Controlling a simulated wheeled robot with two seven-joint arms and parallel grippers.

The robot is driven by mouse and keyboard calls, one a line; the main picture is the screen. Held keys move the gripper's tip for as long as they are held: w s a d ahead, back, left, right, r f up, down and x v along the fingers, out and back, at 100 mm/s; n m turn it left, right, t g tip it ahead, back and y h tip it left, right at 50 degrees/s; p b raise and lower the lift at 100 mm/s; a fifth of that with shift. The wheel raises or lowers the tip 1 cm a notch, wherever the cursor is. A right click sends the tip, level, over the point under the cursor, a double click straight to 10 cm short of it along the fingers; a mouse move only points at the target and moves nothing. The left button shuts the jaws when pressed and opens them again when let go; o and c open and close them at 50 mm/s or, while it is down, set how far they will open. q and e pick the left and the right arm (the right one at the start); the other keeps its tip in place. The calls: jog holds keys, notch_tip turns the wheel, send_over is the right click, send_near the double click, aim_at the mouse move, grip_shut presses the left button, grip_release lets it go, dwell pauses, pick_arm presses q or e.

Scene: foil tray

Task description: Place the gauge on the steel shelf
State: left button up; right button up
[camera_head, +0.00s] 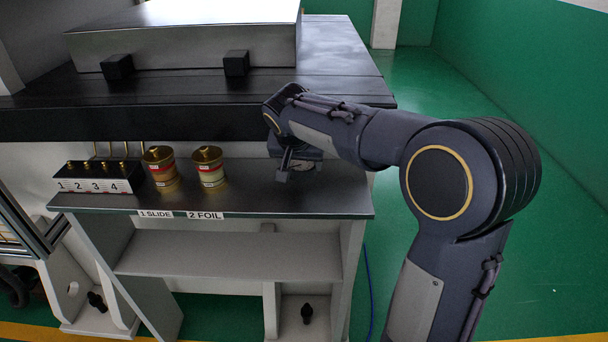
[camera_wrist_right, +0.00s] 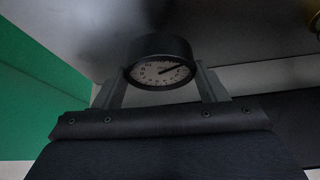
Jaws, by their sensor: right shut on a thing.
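The gauge (camera_wrist_right: 160,62) is a round dark-rimmed dial with a pale face and a dark needle, seen in the right wrist view. My right gripper (camera_wrist_right: 158,82) is shut on it, one finger on each side. In the head view my right gripper (camera_head: 288,170) is at the right part of the steel shelf (camera_head: 255,200); the gauge cannot be made out clearly there. I cannot tell whether the gauge touches the shelf. My left gripper is not in view.
Two brass-coloured cans with red and white bands, one (camera_head: 161,168) by the "1 SLIDE" label and one (camera_head: 209,168) by "2 FOIL", stand on the shelf. A numbered block (camera_head: 98,180) is at its left end. A black bench edge (camera_head: 150,122) overhangs behind. The shelf's front middle is clear.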

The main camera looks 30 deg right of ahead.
aim_at(304, 167)
jog(key=shift+d+f, duration=0.25)
jog(key=shift+f, duration=0.1)
jog(key=shift+s+d+f, duration=0.1)
jog(key=shift+f, duration=0.5)
jog(key=shift+s+d+f, duration=0.1)
jog(key=shift+f, duration=0.5)
jog(key=shift+w+f, duration=0.1)
jog(key=shift+f, duration=0.4)
jog(key=o, duration=0.6)
jog(key=shift+f, duration=0.2)
jog(key=o, duration=0.5)
jog(key=shift+c, duration=0.2)
jog(key=shift+r, duration=0.1)
